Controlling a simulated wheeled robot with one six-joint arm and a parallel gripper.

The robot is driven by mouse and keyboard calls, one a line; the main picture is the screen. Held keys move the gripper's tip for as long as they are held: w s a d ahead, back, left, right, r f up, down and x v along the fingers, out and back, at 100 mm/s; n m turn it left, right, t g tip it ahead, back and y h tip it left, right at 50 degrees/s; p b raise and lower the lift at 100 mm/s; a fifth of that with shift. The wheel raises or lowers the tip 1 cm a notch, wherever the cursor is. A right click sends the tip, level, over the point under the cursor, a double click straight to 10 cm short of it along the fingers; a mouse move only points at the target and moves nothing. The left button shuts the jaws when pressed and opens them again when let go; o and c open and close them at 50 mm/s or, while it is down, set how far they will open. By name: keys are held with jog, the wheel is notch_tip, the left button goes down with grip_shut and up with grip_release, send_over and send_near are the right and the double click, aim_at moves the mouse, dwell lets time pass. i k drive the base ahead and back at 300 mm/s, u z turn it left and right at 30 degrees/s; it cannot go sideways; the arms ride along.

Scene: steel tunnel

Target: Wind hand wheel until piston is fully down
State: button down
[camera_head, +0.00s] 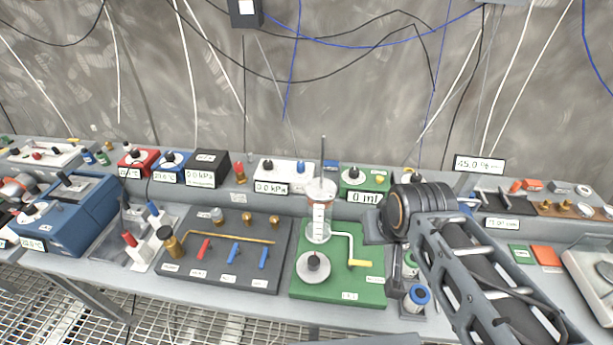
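A green board (335,288) lies on the bench at centre. On it is a round grey hand wheel (313,268) with a black knob on top. Behind the wheel stands a clear graduated cylinder (319,228). A thin upright piston rod (322,160) sticks up well above it. How deep the piston sits inside is too small to tell. A white pipe with a yellow handle (359,263) runs beside the cylinder. My gripper (374,228) is partly in view to the right of the cylinder, apart from the wheel. My wrist hides most of it, and its fingers are unclear.
A display (365,197) behind the cylinder reads 0 ml. A dark board (228,255) with red and blue valve handles lies left. A blue-capped jar (417,297) stands right of the green board. Several instrument boxes line the back shelf. Cables hang against the wall.

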aim_at(312, 267)
jog(key=k, duration=0.5)
jog(key=z, duration=1.7)
jog(key=k, duration=0.85)
jog(key=u, duration=1.7)
jog(key=i, duration=1)
